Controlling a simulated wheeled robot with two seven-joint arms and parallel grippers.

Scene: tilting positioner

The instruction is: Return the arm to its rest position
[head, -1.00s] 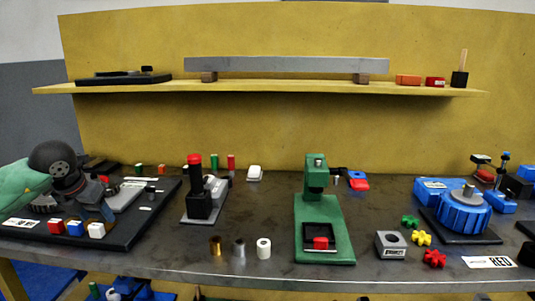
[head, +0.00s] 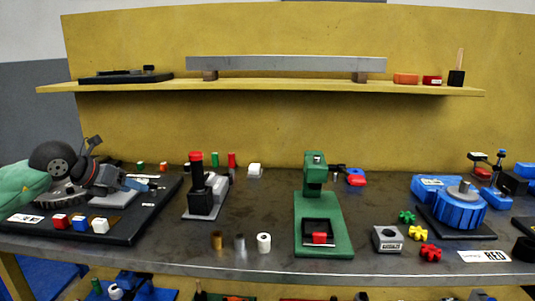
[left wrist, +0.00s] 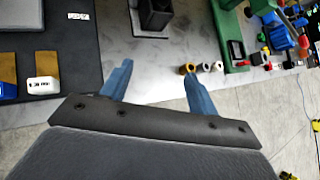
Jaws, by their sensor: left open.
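My left arm (head: 22,186) comes in from the left in the head view, with its green link and dark round joint low over the black mat. My left gripper (head: 134,184) points to the right, above the mat's back part. In the left wrist view its two blue fingers (left wrist: 158,86) stand well apart. Nothing is between them. My right arm and gripper are not in view.
The black mat (head: 122,234) carries red, blue and white blocks (head: 80,223). The black fixture with a red top (head: 199,190) stands right of the gripper. Further right are several small cylinders (head: 240,242), a green press (head: 313,208) and a blue round positioner (head: 460,210).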

